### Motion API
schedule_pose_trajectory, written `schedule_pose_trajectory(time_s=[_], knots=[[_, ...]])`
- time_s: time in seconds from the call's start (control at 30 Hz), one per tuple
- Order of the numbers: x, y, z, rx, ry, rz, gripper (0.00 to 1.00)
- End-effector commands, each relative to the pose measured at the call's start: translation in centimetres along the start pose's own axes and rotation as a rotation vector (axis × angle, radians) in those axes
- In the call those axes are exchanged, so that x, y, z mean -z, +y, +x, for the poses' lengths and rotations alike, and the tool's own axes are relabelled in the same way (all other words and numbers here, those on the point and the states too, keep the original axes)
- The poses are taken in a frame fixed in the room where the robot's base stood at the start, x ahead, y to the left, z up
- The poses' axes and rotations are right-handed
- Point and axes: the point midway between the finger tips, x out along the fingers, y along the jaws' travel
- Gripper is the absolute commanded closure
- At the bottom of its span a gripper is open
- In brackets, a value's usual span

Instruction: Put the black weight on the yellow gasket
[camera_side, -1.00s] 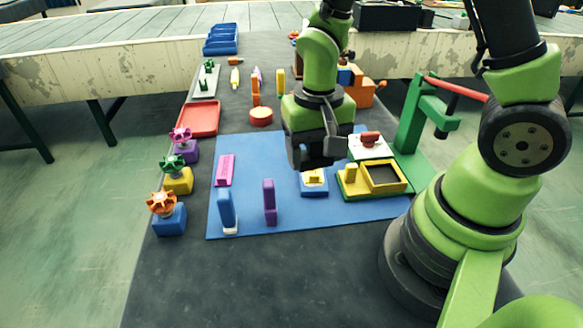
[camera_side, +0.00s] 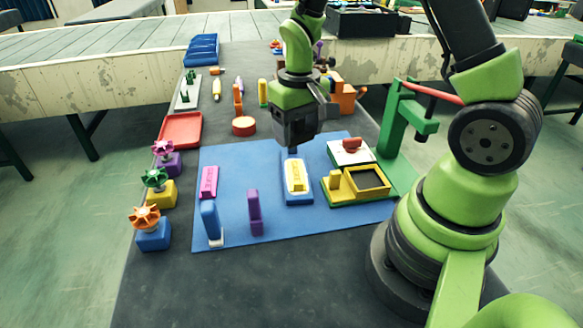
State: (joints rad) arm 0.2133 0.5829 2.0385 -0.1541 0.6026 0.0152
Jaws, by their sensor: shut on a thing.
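My gripper (camera_side: 293,148) is shut and points down over the back of the blue mat, just behind a blue block (camera_side: 298,199) with a white top and a yellow bar (camera_side: 296,175). The thing in its jaws is dark or hidden and I cannot make out its shape. No separate black weight can be told apart from the dark jaws. A yellow square frame (camera_side: 353,187) around a dark inside lies on a green and yellow base at the mat's right; I cannot tell whether this frame or the yellow bar is the yellow gasket.
The blue mat (camera_side: 280,222) also bears a pink block (camera_side: 209,182), a blue upright (camera_side: 210,221) and a purple upright (camera_side: 255,212). A white block with a red knob (camera_side: 351,145) and a green stand (camera_side: 398,125) are at the right. Knobbed blocks (camera_side: 152,235) line the left edge.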

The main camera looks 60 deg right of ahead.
Motion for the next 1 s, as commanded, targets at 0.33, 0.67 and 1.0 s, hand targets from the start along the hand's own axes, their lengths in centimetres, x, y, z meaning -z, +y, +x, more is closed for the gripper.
schedule_pose_trajectory(time_s=[0.33,0.67,1.0], knots=[[0.0,0.1,5.3,-0.001,-0.003,0.011,0.78],[0.0,0.1,9.2,-0.001,-0.001,0.009,0.78],[0.0,0.1,9.4,-0.001,0.000,0.010,0.78]])
